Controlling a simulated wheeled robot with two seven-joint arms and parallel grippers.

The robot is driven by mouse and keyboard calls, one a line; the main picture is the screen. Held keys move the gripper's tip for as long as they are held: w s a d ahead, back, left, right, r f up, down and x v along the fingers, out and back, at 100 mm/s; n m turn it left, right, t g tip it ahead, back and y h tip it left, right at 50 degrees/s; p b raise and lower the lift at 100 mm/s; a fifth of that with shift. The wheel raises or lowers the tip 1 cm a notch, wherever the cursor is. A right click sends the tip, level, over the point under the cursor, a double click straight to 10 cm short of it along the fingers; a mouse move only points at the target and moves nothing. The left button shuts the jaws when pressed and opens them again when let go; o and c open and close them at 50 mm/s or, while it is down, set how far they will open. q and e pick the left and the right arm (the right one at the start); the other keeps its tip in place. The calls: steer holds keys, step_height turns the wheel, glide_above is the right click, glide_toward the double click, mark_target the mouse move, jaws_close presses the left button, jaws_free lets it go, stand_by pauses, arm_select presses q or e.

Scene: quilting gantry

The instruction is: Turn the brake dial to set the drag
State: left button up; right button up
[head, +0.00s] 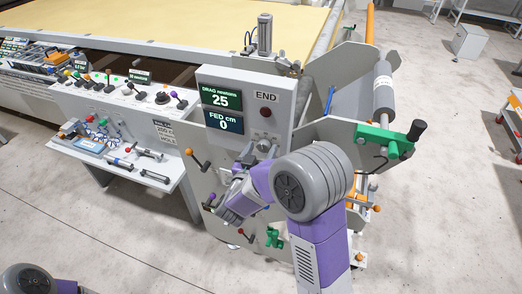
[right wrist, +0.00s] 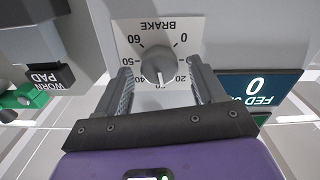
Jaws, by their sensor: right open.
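The brake dial (right wrist: 158,62) is a round grey knob on a white plate marked BRAKE, upside down in the right wrist view. Its pointer faces down the picture, near the 20 and 40 marks. My right gripper (head: 262,150) is at the front panel below the displays. Its open fingers stand on either side of the dial in the right wrist view, with gaps still showing. In the head view the gripper and arm largely hide the dial. The drag display (head: 221,98) reads 25. My left gripper is out of view.
The fed display (head: 224,122) reads 0. An orange-knobbed lever (head: 197,158) is to the left, and a green crank bracket (head: 385,142) to the right. A WORN PAD label (right wrist: 50,78) is near the dial in the wrist view.

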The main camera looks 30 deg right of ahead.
steer(key=shift+w+d, duration=0.1)
steer(key=shift+d, duration=0.05)
steer(key=c, duration=1.1)
steer(key=shift+o, duration=0.2)
steer(key=m+b, duration=0.3)
steer(key=shift+f, duration=0.2)
steer(key=shift+r+m+b, duration=0.1)
steer(key=shift+m+b, duration=1.55)
steer(key=shift+m, duration=0.35)
